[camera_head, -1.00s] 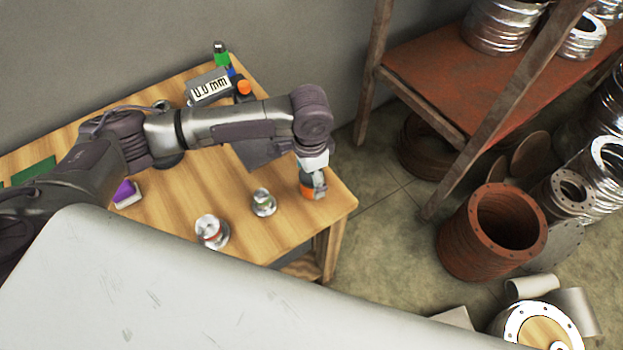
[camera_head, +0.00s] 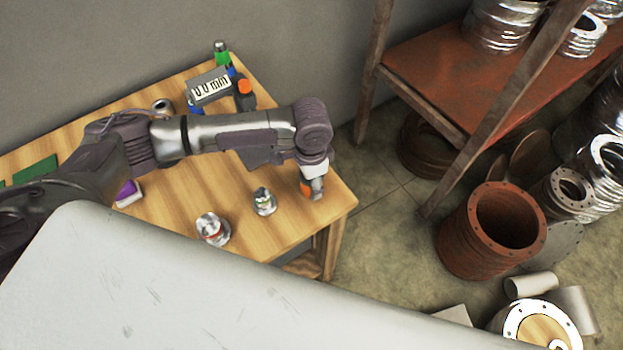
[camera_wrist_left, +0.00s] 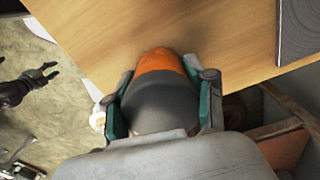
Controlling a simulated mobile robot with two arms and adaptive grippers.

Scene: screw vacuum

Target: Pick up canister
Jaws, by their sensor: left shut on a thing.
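A canister (camera_head: 306,190) with a grey body and an orange end is at the right part of the wooden table. In the left wrist view the canister (camera_wrist_left: 160,95) sits between the teal-lined fingers, orange end away from the wrist. My left gripper (camera_head: 314,183) is shut on its grey body, one finger on each side. I cannot tell whether the canister touches the table. A dark gripper, apparently my right one (camera_wrist_left: 52,72), shows small at the left of the left wrist view, with its fingers apart and empty.
A red-brown shelf (camera_head: 440,80) and a rusty cylinder (camera_head: 490,235) stand to the right.

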